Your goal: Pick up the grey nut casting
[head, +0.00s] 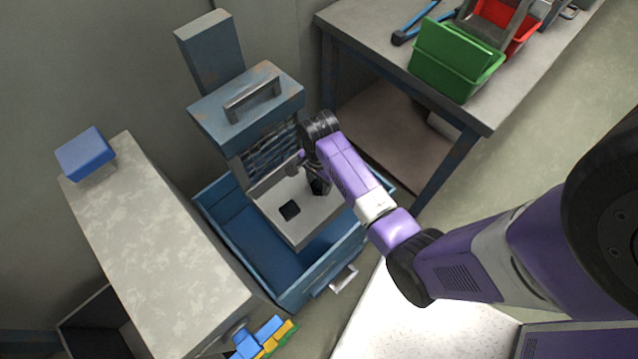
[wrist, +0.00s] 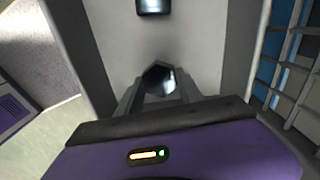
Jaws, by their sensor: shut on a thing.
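My gripper (head: 317,178) reaches down into a pale grey tray (head: 302,228) that sits in the blue cabinet's pulled-out drawer. In the wrist view its fingers (wrist: 158,88) are shut on a dark grey, shiny six-sided piece, the nut casting (wrist: 160,78). In the head view the casting (head: 319,188) shows as a small dark shape under the gripper, partly hidden by it. I cannot tell whether it touches the tray floor. A second dark, blocky piece (head: 289,210) lies apart on the tray floor; it also shows at the wrist view's top edge (wrist: 155,6).
The blue drawer (head: 240,247) has walls around the tray, and the cabinet's upper part (head: 246,105) stands behind. A grey-topped counter (head: 158,230) with a blue box (head: 85,155) is left. A workbench (head: 370,30) with a green bin (head: 452,62) is at upper right.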

